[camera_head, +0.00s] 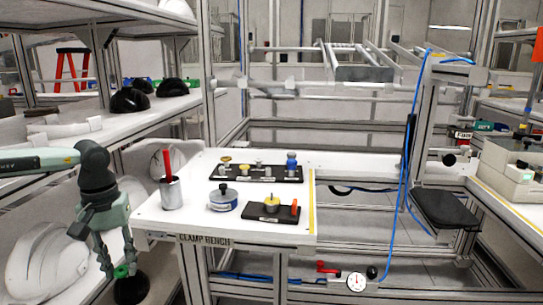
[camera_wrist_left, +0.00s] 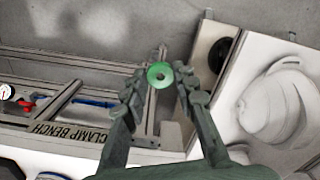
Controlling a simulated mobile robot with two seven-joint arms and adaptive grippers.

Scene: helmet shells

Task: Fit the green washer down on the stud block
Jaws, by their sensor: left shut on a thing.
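My left gripper (camera_head: 119,271) hangs low at the left, outside the bench's left edge and below its top. It is shut on the green washer (camera_head: 122,271). In the left wrist view the washer (camera_wrist_left: 159,75), a green disc with a small centre mark, sits between the two fingertips (camera_wrist_left: 160,80). Two dark blocks lie on the bench: a front one (camera_head: 260,217) with a yellow piece and an orange peg, and a longer rear one (camera_head: 240,177) with several small posts and a blue-topped piece. I cannot tell for sure which is the stud block. My right gripper is out of view.
The white clamp bench (camera_head: 180,222) also holds a metal cup (camera_head: 171,194) with a red handle and a round blue-and-white tin (camera_head: 222,200). Shelves with helmet shells (camera_head: 45,262) stand left, close to my left arm. A blue hose (camera_head: 409,130) hangs right of the bench.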

